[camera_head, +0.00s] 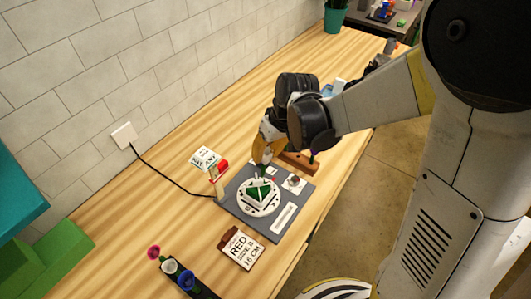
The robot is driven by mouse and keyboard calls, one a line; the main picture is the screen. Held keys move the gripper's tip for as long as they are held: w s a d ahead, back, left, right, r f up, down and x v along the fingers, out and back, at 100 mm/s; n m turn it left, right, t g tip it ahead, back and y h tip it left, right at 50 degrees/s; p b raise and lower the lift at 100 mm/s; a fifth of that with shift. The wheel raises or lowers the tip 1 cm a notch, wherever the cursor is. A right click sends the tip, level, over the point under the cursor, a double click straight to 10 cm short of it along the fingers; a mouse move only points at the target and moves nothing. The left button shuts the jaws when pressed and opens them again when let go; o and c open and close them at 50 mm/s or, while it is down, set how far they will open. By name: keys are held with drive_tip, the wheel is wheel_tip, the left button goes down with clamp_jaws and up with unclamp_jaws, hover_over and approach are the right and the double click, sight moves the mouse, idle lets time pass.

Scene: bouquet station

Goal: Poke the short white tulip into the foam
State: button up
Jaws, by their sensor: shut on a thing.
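The foam (261,193) is a small green block with pale edges, on a round white turntable (245,206) on a grey board. My gripper (262,158) points down just above and behind the foam, shut on a thin green-stemmed thing, most likely the short white tulip. A bit of green (259,171) shows below the fingertips. The flower head is hidden or too small to make out, and I cannot tell whether the stem touches the foam.
The grey board (229,206) carries a white strip and a small card. A dark rack (203,291) holds coloured cups at the front. A black cable (165,180) runs left.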

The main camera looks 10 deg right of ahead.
sight(269, 152)
drive_tip(key=shift+s+a+f+b, duration=0.1)
drive_tip(key=shift+f+b, duration=0.7)
drive_tip(key=shift+b, duration=0.1)
drive_tip(key=shift+s+a+f+b, duration=0.1)
drive_tip(key=shift+f+b, duration=0.65)
drive_tip(key=shift+b, duration=0.15)
idle(2.5)
idle(0.7)
drive_tip(key=o, duration=0.8)
drive_tip(key=shift+d+r, duration=0.1)
drive_tip(key=shift+r, duration=0.05)
drive_tip(key=shift+p+v, duration=2.35)
drive_tip(key=shift+v, duration=0.85)
drive_tip(key=o, duration=0.6)
